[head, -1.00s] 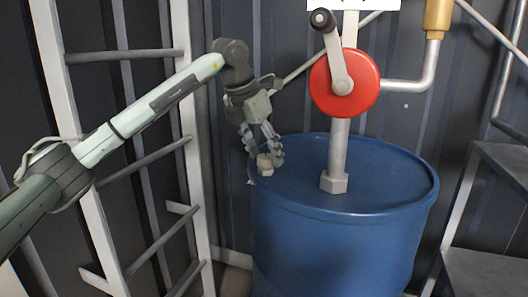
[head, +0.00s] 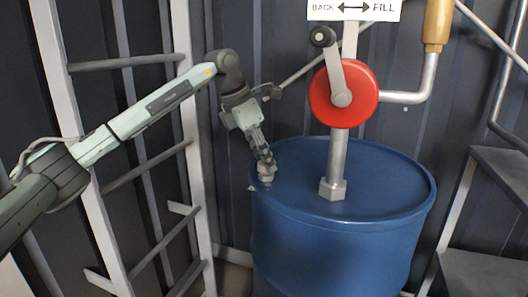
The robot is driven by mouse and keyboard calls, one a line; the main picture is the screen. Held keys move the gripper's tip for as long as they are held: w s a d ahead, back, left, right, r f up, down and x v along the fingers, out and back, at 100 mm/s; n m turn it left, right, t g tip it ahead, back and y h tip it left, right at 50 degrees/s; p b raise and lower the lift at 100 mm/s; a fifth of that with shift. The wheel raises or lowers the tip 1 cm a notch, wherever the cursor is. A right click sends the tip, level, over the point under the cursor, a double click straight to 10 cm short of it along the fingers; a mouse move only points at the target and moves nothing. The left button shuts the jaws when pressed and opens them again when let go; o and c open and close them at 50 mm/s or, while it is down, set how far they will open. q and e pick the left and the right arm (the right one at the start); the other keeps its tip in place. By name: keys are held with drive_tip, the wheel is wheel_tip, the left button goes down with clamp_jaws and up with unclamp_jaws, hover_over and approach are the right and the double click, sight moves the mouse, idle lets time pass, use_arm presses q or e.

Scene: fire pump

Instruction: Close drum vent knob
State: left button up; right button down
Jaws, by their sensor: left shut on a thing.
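The blue drum (head: 335,240) stands upright in the middle of the head view. The small beige vent knob (head: 266,178) sits on the drum's lid near its left edge. My left gripper (head: 266,170) reaches down from the upper left and is shut on the vent knob. Its fingers hide the knob's upper part, and I cannot tell how far the knob is turned. My right gripper is not in view.
A pump pipe (head: 337,160) with a red wheel and crank (head: 343,95) rises from the lid, right of my gripper. A ladder (head: 190,130) stands at the left. Dark steps (head: 495,180) are at the right. A sign (head: 353,10) hangs above.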

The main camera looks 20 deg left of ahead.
use_arm(q)
drive_tip(key=o, duration=1.2)
drive_tip(key=shift+c, duration=0.2)
drive_tip(key=shift+r, duration=0.1)
drive_tip(key=v, duration=1.2)
